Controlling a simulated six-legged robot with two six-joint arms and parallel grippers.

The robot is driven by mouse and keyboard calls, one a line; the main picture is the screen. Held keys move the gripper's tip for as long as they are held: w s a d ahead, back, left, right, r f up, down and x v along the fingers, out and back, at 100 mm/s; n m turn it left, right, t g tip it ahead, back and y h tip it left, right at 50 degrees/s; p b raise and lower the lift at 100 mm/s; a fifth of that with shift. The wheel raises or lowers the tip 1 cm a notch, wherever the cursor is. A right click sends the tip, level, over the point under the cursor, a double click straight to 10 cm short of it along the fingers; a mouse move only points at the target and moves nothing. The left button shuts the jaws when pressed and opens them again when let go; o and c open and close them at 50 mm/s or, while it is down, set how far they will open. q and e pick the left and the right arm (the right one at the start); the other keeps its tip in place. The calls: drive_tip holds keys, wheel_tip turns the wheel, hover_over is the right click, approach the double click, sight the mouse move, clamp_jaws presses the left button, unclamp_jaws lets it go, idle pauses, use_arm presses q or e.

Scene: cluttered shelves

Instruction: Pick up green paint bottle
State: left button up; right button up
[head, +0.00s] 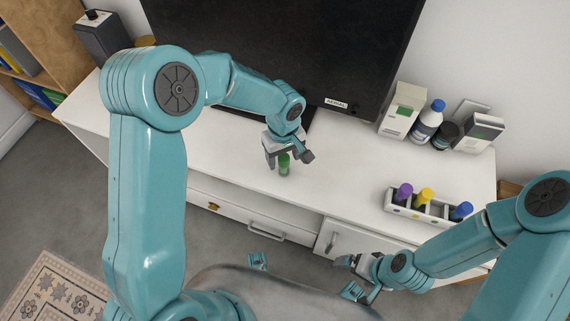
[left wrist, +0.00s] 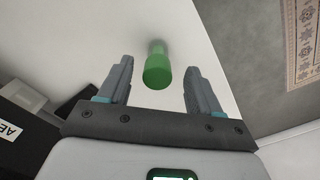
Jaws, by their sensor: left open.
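The green paint bottle (head: 284,167) stands upright on the white cabinet top, near its front edge. My left gripper (head: 287,156) is open and reaches down at the bottle, its fingers partly hiding it. In the left wrist view the green bottle (left wrist: 157,68) shows ahead, between the two spread fingers of the left gripper (left wrist: 159,72), with a visible gap on each side. My right gripper (head: 350,263) hangs in front of the cabinet, away from the bottle; its jaw opening is unclear.
A white holder (head: 421,213) with purple, yellow and blue bottles stands at the right. A black monitor (head: 290,45) rises behind the green bottle. Boxes and a white bottle (head: 428,122) stand at the back right. The cabinet top (head: 345,165) between is clear.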

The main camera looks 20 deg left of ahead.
use_arm(q)
wheel_tip(320, 180, down, 5)
drive_tip(key=shift+w+r+b, duration=0.1)
drive_tip(key=shift+r+b, duration=0.1)
drive_tip(key=shift+b, duration=0.3)
drive_tip(key=shift+r, duration=0.1)
drive_tip(key=c, duration=1.1)
